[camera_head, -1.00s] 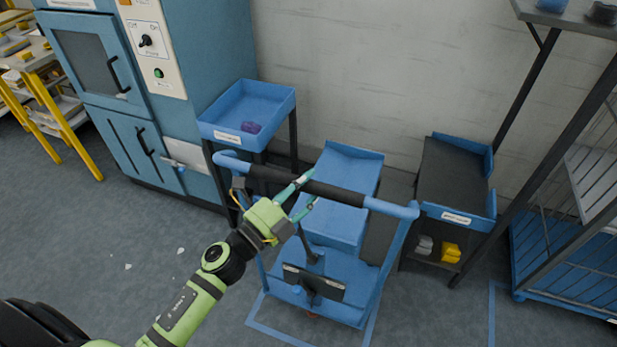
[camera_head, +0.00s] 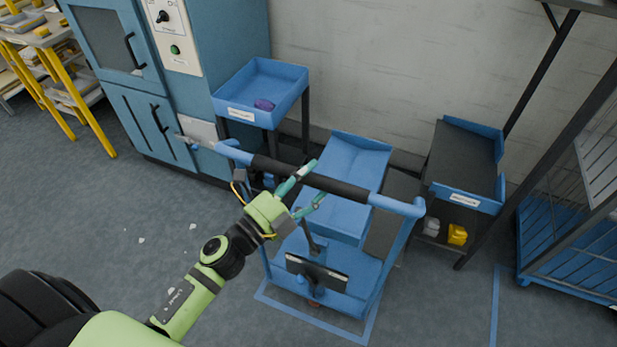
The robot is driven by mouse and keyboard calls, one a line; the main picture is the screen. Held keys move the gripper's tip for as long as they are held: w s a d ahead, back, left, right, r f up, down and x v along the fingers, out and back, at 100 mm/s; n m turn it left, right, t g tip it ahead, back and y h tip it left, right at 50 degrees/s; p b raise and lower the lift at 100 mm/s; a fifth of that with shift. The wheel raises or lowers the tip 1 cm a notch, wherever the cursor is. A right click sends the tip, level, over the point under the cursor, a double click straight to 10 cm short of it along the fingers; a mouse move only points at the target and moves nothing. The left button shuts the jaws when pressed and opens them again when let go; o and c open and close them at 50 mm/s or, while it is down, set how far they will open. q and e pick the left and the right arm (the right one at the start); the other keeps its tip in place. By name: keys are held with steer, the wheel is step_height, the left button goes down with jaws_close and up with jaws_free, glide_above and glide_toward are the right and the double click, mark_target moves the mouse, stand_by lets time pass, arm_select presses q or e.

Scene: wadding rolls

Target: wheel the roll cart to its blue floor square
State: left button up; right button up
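The roll cart (camera_head: 335,278) is blue, with a black-gripped push handle (camera_head: 345,188) facing me and a tilted blue tray (camera_head: 345,215) on its far side. The blue floor square (camera_head: 318,324) shows as lines along the cart's near and left sides. The cart's near base edge lies inside the near line; the square's far part is hidden by the cart. My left gripper (camera_head: 318,180) has its fingers around the handle, one crossing over it and one below, left of the handle's middle. My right gripper is not in view.
A blue tray stand (camera_head: 240,114) with a purple item stands behind left, beside a blue machine (camera_head: 180,90). A dark-topped stand (camera_head: 465,165) is close on the right. A caged rack (camera_head: 570,230) stands farther right. Floor is open at left.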

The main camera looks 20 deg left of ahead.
arm_select(q)
steer(key=shift+s+f, duration=0.1)
steer(key=shift+s, duration=0.05)
steer(key=v, duration=1.2)
stand_by(0.6)
